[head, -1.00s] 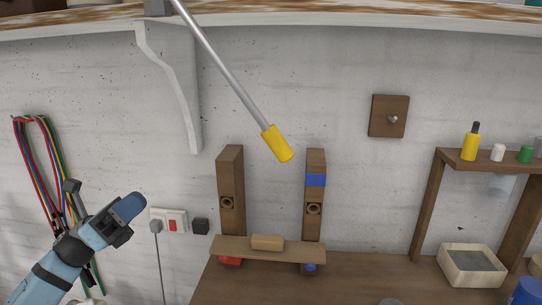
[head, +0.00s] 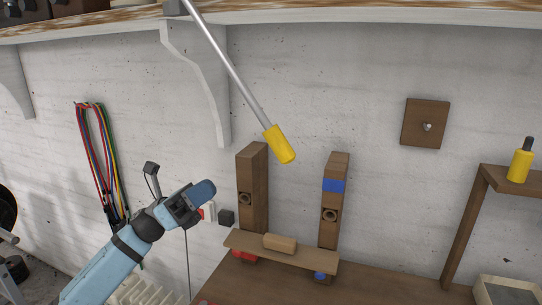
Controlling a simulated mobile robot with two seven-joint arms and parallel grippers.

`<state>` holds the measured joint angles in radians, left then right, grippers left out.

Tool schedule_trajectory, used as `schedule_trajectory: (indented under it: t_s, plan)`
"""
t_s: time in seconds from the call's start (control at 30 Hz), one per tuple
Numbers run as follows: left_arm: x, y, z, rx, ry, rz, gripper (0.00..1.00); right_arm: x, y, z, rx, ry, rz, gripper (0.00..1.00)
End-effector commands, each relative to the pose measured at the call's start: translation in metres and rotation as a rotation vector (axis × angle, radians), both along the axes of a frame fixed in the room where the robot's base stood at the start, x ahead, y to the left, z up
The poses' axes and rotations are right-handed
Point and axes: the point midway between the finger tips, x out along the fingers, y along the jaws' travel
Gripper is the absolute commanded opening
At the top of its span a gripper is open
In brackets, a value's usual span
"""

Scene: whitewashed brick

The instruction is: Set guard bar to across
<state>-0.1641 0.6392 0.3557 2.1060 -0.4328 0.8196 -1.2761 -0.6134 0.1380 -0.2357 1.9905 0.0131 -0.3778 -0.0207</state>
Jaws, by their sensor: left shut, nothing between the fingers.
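A metal bar with a yellow grip (head: 279,144) slants down from a bracket under the top shelf, its free end near the posts' tops. A wooden plank (head: 307,258) with a pale block handle (head: 280,242) lies low across the fronts of two upright posts, the left post (head: 252,190) and the right post (head: 331,235), which bears a blue band. I cannot tell for certain which is the guard bar. My left gripper (head: 201,195) is shut and empty, left of the left post and apart from both bars. My right gripper is out of view.
Coloured cables (head: 100,160) hang at left. A wooden plate with a knob (head: 425,123) and a small rack (head: 459,235) are at right. The wall between them is free.

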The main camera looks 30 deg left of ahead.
Motion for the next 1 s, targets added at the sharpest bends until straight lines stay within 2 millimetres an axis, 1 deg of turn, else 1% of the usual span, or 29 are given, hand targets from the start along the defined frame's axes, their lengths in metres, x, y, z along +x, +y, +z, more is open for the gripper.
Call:
schedule_trajectory:
  t_s: [0.23,0.37,0.47,0.57,0.8,1.0]
  plan:
    - [0.0,0.0,0.0,0.0,0.0,0.0,0.0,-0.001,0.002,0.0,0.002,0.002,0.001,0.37]
    - [0.003,-0.004,0.005,0.001,-0.001,0.0,0.0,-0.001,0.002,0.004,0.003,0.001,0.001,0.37]
    - [0.008,-0.013,0.014,0.001,-0.002,-0.002,0.0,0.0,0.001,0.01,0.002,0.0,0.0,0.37]
    - [0.016,-0.027,0.026,0.001,-0.004,-0.002,0.0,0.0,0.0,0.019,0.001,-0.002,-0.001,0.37]
    - [0.039,-0.064,0.056,0.0,-0.003,-0.003,0.0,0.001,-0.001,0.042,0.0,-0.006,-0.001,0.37]
    - [0.054,-0.088,0.073,0.0,-0.001,-0.002,0.0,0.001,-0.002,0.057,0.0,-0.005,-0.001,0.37]
